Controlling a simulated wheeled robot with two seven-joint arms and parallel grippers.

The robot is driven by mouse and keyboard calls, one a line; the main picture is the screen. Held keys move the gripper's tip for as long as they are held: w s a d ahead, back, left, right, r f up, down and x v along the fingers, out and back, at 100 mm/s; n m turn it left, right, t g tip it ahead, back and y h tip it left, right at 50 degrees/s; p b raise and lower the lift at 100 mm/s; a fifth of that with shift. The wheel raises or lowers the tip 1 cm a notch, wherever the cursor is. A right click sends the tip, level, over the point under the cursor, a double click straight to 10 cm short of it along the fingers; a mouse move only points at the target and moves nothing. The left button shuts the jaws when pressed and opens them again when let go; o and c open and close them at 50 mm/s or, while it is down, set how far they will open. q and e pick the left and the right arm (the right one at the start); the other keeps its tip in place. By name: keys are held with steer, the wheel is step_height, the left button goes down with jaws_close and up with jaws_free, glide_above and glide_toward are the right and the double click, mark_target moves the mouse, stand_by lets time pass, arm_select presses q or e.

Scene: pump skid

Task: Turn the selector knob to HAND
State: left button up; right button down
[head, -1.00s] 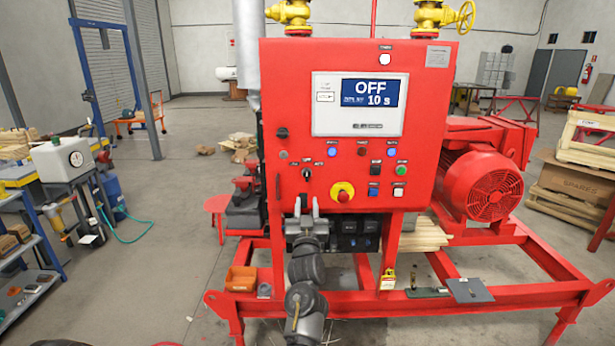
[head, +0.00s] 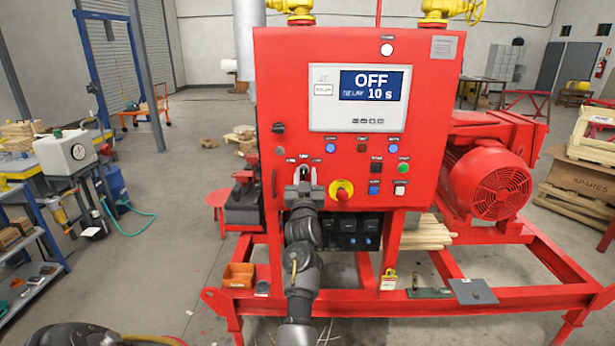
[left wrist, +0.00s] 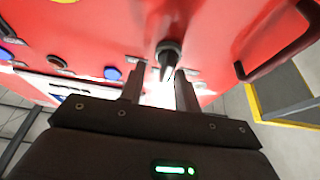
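The selector knob (left wrist: 168,48) shows in the left wrist view as a small black knob on the red panel. In the head view my gripper mostly covers it, below a row of small labels that I cannot read. My left gripper (left wrist: 160,72) is open, with its fingertips close to the knob, one to each side of it; I cannot tell whether they touch it. In the head view the left gripper (head: 304,178) is in front of the panel's lower left. The display (head: 375,86) reads OFF and 10 s. The right gripper is not in view.
A red and yellow emergency stop button (head: 341,192) is just right of the gripper. Several lamps and buttons are further right. A black rotary switch (head: 278,128) is above left. A red motor (head: 490,185) is at right.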

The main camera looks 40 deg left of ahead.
arm_select(q)
steer(key=shift+s+a, duration=0.2)
jaws_close()
steer(key=shift+f+n+g, duration=0.1)
steer(key=shift+n+g, duration=0.2)
steer(key=shift+n, duration=0.2)
steer(key=n+g+y+b, duration=0.1)
steer(key=n, duration=0.1)
steer(key=n+g+y+b, duration=0.1)
steer(key=n, duration=0.2)
steer(key=shift+f, duration=0.1)
steer(key=n+g+y+b, duration=0.1)
steer(key=n+g+b, duration=0.1)
steer(key=n, duration=0.2)
steer(key=shift+n, duration=0.4)
steer(key=shift+n+g+b, duration=0.65)
steer(key=shift+n+g, duration=0.05)
steer(key=shift+n, duration=0.8)
steer(key=shift+n, duration=0.3)
